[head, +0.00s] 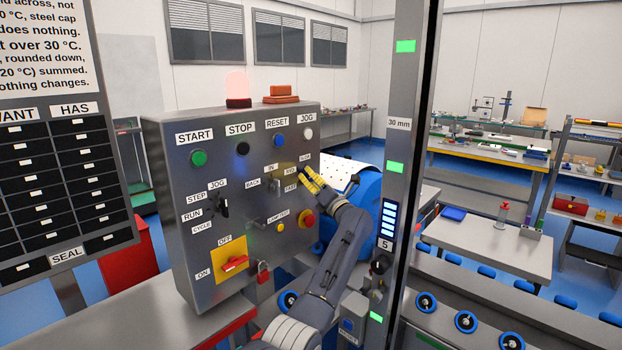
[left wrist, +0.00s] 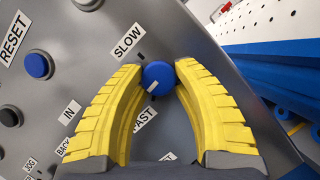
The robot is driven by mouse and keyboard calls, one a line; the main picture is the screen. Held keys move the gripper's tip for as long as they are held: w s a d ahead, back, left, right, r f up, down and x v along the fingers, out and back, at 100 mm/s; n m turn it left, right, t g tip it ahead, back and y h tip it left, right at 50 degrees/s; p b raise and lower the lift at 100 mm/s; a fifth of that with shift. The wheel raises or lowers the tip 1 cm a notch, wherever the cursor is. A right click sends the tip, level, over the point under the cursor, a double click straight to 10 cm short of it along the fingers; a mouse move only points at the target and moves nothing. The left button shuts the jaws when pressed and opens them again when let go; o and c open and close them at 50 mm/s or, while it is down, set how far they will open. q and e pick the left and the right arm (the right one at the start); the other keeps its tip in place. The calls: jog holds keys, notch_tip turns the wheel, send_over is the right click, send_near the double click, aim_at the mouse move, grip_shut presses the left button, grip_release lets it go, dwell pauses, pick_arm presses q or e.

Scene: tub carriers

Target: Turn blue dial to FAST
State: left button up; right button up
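The blue dial (left wrist: 158,76) sits on the grey control panel (head: 225,150), between my left gripper's (head: 308,180) two yellow fingers. In the left wrist view, the fingertips (left wrist: 159,70) meet the dial on both sides. A short white mark on the dial points down and left in that view, roughly toward the FAST side. The SLOW label (left wrist: 127,42) shows above the dial, and the FAST label (left wrist: 145,119) shows below it, partly covered by the left finger. In the head view the fingers hide the dial. My right gripper is not in view.
The panel also carries a blue RESET button (head: 279,139), a red emergency button (head: 308,219), a black selector (head: 222,205) and a red ON/OFF switch (head: 235,263). A grey post (head: 405,130) stands right of my arm. A roller conveyor (head: 466,321) runs at lower right.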

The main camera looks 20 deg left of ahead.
aim_at(306, 142)
pick_arm(q)
jog(key=o, duration=0.5)
jog(key=shift+r, duration=0.15)
notch_tip(306, 142, up, 8)
jog(key=shift+s+r, duration=0.1)
jog(key=shift+r, duration=0.8)
